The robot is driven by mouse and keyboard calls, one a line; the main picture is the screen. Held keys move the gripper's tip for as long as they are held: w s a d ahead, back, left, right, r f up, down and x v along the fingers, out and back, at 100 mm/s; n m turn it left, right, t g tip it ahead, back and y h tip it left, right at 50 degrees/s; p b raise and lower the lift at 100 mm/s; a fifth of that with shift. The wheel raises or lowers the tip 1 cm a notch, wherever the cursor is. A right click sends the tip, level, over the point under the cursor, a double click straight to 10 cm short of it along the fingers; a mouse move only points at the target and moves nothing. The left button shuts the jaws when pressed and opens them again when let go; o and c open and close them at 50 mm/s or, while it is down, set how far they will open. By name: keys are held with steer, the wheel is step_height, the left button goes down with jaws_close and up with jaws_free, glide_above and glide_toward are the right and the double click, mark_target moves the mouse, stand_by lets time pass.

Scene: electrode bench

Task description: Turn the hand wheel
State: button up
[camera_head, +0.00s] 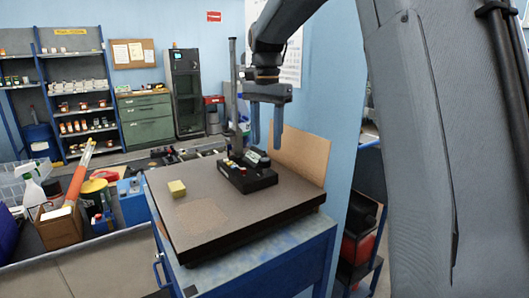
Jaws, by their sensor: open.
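I cannot make out a hand wheel clearly in this view. A black device (248,178) with small red, yellow and pale parts on top sits on the dark bench plate (205,222). A wheel on it is too small or too hidden to tell. My gripper (267,146) points down above the far right part of the plate, with its two fingers apart and nothing visible between them. Its fingertips appear just above and behind the device; I cannot tell the exact gap.
A small yellow block (177,189) lies on the plate, left of the device. A brown board (301,154) stands at the plate's back right edge. A grey vertical post (234,90) rises behind. The plate's front is clear. Clutter, including an orange-and-white roll (79,178), stands at left.

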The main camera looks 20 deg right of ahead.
mark_target(265, 159)
steer(key=f, duration=0.2)
steer(key=f+p, duration=0.1)
steer(key=f, duration=0.1)
steer(key=shift+a, duration=0.3)
steer(key=shift+f, duration=0.85)
steer(key=shift+c, duration=0.5)
steer(key=c, duration=1)
steer(key=shift+o, duration=0.2)
steer(key=shift+p, duration=0.3)
